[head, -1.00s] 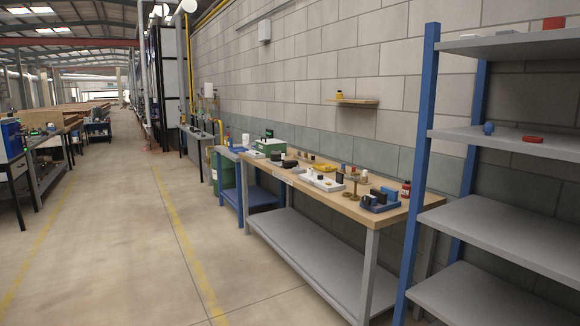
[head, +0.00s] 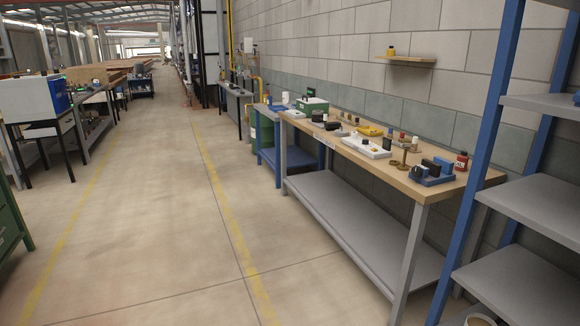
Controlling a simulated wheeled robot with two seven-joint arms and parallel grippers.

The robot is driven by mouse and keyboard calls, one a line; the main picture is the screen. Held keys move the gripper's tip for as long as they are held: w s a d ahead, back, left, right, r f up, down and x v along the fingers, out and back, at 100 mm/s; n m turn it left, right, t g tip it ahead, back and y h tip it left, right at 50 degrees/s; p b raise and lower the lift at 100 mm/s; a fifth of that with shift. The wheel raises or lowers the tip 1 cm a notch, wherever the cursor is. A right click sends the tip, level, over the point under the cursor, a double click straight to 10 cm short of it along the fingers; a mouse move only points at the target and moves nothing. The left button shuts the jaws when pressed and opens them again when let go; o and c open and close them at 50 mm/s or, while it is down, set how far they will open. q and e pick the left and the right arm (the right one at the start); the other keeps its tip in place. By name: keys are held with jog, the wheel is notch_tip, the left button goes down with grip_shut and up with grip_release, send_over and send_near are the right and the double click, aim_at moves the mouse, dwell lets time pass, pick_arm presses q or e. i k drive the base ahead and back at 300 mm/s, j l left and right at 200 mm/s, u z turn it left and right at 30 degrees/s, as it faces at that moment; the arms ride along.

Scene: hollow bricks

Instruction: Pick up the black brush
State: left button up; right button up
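A wooden-topped workbench (head: 412,184) stands along the block wall at the right, with many small items on it. A blue tray (head: 432,180) with dark blocks sits at the near end. The items are too small to tell which, if any, is the black brush. Neither of my grippers shows in the head view.
A blue and grey shelf rack (head: 492,130) stands close at the right, beside the bench's near end. A green cabinet (head: 12,225) is at the left edge. A small wall shelf (head: 405,60) hangs above the bench. The concrete aisle (head: 165,220) is open.

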aim_at(331, 126)
jog(key=i, duration=2.55)
